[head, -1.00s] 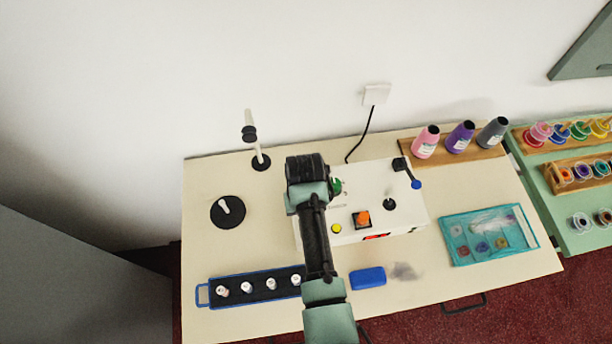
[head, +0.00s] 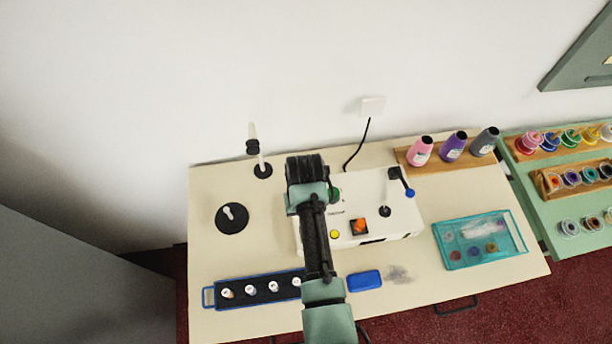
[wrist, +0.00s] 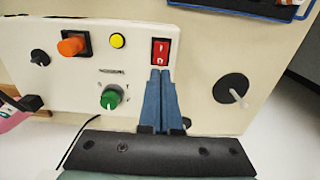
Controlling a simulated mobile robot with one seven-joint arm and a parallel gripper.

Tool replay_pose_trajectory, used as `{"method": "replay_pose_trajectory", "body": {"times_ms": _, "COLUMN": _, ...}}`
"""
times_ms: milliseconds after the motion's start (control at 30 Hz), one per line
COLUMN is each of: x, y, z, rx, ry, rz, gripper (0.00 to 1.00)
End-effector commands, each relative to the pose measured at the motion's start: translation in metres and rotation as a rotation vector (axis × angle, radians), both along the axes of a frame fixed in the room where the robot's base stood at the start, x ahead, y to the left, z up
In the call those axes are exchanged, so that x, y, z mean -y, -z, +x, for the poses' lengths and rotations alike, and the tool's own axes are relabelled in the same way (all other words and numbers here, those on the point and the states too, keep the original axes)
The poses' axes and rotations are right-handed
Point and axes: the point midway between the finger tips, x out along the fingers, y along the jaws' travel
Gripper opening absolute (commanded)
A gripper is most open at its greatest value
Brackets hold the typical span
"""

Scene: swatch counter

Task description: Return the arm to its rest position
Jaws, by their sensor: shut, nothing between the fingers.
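My gripper (wrist: 160,100) shows in the wrist view with its two blue fingers together and nothing between them. The fingertips appear close to a red rocker switch (wrist: 160,51) on a white control box; I cannot tell whether they touch it. In the head view my arm (head: 313,235) reaches up from the bottom edge over the left part of the white control box (head: 390,191). The fingers are hidden there. The box carries a green knob (wrist: 111,97), an orange knob (wrist: 71,44), a yellow button (wrist: 117,40) and a black knob (wrist: 39,57).
A blue-edged rack (head: 212,296) with small white-topped vials, a blue block (head: 364,281), a teal tray (head: 449,262) and a black round base (head: 232,218) stand on the cream table. Bottles (head: 420,151) stand at the back right.

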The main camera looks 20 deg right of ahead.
Motion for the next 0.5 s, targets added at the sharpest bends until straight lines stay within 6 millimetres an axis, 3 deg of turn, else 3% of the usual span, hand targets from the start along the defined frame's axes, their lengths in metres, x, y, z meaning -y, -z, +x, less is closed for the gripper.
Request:
{"method": "replay_pose_trajectory", "body": {"times_ms": 200, "x": 0.000, "y": -0.020, "z": 0.000, "rx": 0.000, "ry": -0.001, "rz": 0.000, "gripper": 0.00}}
{"method": "replay_pose_trajectory", "body": {"times_ms": 500, "x": 0.000, "y": -0.020, "z": 0.000, "rx": 0.000, "ry": -0.001, "rz": 0.000, "gripper": 0.00}}
